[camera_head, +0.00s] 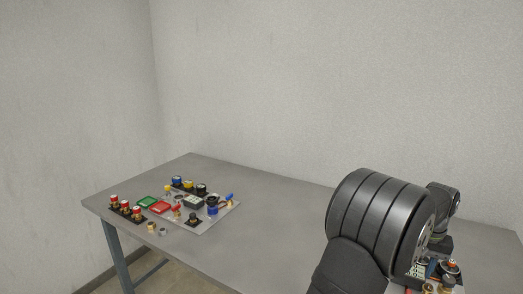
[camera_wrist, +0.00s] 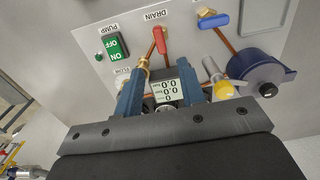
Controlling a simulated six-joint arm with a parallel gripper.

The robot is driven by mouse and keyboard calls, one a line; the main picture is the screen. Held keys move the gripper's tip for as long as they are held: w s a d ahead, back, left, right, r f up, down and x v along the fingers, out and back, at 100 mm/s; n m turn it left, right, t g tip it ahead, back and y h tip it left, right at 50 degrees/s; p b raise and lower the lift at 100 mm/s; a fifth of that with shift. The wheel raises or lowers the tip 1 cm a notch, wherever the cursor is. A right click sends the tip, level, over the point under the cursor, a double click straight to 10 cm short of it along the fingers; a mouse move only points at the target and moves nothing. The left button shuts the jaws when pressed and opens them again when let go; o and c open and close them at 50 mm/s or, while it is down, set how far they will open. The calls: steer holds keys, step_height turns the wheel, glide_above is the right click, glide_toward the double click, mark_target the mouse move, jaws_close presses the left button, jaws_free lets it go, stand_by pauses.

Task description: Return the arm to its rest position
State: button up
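My gripper (camera_wrist: 161,92) shows in the wrist view as two dark blue fingers, spread apart, with the panel visible between them. Nothing is seen held. A small display (camera_wrist: 165,87) with zero readings appears between the fingers, on or in front of the grey panel (camera_wrist: 75,48). I cannot tell the exact gap from fingers to panel. In the head view my black arm fills the lower right, and the gripper itself is hidden or not clearly made out.
The panel bears a green pump switch (camera_wrist: 114,46), red drain handle (camera_wrist: 160,40), blue handle (camera_wrist: 213,20), yellow knob (camera_wrist: 225,89) and blue round device (camera_wrist: 256,70). On the grey table (camera_head: 290,210), parts and trays (camera_head: 218,217) stand at left. The table's middle is clear.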

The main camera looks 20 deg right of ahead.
step_height(320, 180, down, 10)
steer(key=shift+r, duration=0.1)
steer(key=m, duration=0.5)
steer(key=shift+r, duration=0.1)
steer(key=shift+m, duration=2.2)
steer(key=s+a+r+n+t+h, duration=0.1)
steer(key=s+a+r+n+h, duration=0.2)
steer(key=r, duration=0.5)
steer(key=s+a+r+n+t, duration=0.2)
steer(key=r+n, duration=0.3)
steer(key=r, duration=0.2)
glide_toward(410, 293)
steer(key=shift+n, duration=0.3)
steer(key=x, duration=0.8)
steer(key=shift+s+a+f, duration=0.15)
steer(key=shift+a+f, duration=0.1)
